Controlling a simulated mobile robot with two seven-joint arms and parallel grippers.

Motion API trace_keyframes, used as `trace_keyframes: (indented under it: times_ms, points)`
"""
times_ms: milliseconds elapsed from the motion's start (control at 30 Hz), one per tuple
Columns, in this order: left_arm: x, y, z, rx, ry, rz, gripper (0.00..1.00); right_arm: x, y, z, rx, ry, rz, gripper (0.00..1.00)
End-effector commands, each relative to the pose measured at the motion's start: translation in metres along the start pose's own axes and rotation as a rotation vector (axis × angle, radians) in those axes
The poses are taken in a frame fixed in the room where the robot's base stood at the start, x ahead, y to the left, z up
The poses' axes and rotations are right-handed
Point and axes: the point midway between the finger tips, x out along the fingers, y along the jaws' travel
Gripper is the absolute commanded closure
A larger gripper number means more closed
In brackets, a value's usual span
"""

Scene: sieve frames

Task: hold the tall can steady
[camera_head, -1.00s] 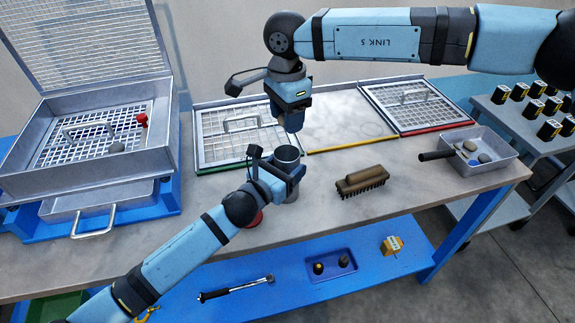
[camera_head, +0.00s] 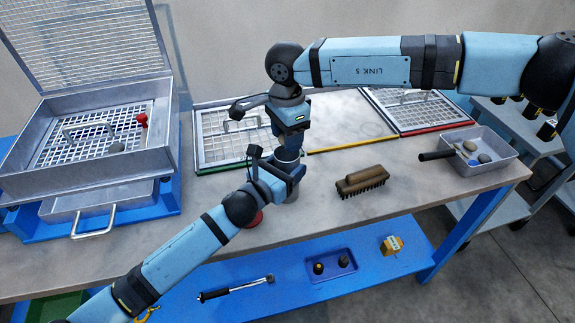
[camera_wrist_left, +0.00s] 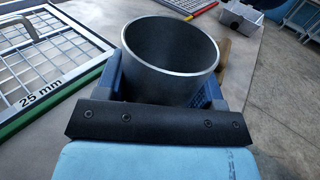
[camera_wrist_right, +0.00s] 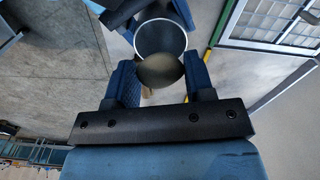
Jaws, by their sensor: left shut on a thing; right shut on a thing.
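The tall can (camera_head: 288,155) is a grey metal cylinder, open at the top, standing at the front of the workbench. My left gripper (camera_head: 282,178) is shut around its sides. In the left wrist view the can (camera_wrist_left: 170,55) sits between both fingers and looks empty inside. My right gripper (camera_head: 294,150) points down just above the can's mouth. In the right wrist view it is shut on a rounded olive-brown stone (camera_wrist_right: 160,70), which overlaps the near part of the can's rim. The can's lower body is partly hidden by my left gripper.
A sieve frame (camera_head: 203,165) with a green edge lies behind the can, another (camera_head: 440,124) with a red edge further right. A brush (camera_head: 362,181) lies to the right, then a tray (camera_head: 503,160) with stones. A large box (camera_head: 85,175) with a raised mesh lid stands left.

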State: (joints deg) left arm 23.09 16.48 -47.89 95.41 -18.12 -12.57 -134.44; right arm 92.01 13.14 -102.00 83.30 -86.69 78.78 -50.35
Motion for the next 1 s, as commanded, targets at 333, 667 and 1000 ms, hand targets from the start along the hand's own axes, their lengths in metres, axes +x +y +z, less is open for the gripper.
trace_keyframes:
  times_ms: [333, 667, 1000]
  points:
    - [0.0, 0.0, 0.0, 0.0, 0.0, 0.0, 0.95, 0.0, 0.0, 0.0, 0.0, 0.0, 0.0, 0.22]
    - [0.0, 0.0, 0.0, 0.0, 0.0, 0.0, 0.95, -0.024, 0.0, 0.0, -0.001, -0.001, -0.002, 0.22]
    - [0.0, 0.0, 0.0, 0.0, 0.0, 0.0, 0.95, -0.094, 0.0, 0.0, -0.001, 0.0, -0.002, 0.22]
